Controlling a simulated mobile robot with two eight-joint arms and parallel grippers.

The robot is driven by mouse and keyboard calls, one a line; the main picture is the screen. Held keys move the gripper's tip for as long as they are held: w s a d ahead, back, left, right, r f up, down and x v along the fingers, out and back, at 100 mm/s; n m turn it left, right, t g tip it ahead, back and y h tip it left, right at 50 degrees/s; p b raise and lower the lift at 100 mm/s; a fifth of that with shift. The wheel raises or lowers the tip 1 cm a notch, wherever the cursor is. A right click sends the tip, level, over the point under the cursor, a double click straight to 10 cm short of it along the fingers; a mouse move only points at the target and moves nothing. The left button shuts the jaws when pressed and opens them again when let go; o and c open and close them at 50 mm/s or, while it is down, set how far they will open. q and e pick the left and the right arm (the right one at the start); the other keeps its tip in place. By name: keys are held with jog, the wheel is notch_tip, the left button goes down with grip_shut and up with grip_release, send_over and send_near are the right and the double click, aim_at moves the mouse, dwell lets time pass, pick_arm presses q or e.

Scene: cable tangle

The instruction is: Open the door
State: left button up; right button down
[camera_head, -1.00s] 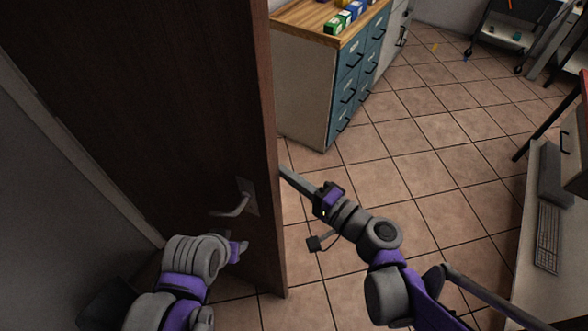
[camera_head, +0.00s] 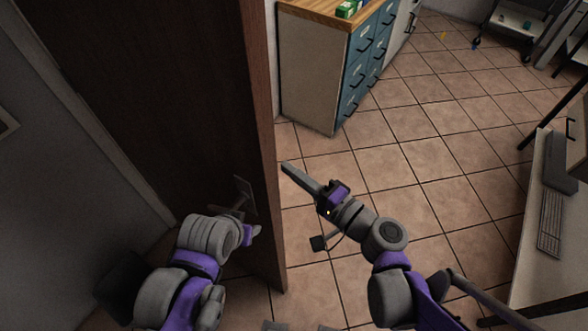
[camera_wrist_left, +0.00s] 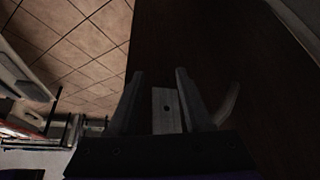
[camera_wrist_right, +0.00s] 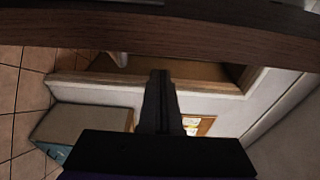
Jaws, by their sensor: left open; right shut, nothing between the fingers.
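The dark brown door (camera_head: 150,110) stands ajar at the left of the head view, its free edge facing the tiled room. Its metal handle (camera_head: 243,192) is partly hidden by my left wrist. My left gripper (camera_wrist_left: 157,75) is open in front of the door by the handle plate (camera_wrist_left: 165,110), which shows between its fingers. The lever (camera_wrist_left: 228,104) shows to the right of the fingers, not between them. My right gripper (camera_head: 286,167) is shut and empty, with its tips close to the door's free edge. The right wrist view shows the shut fingers (camera_wrist_right: 162,73) below the door edge (camera_wrist_right: 150,35); contact cannot be told.
A wood-topped cabinet with blue drawers (camera_head: 310,70) stands beyond the door. A desk (camera_head: 530,230) with a keyboard (camera_head: 551,232) is at the right. A grey wall (camera_head: 60,170) is at the left. The tiled floor (camera_head: 430,150) between is mostly clear.

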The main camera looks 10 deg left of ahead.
jog(key=shift+d, duration=0.1)
jog(key=v, duration=1)
jog(key=shift+s+d, duration=0.2)
jog(key=shift+d, duration=0.05)
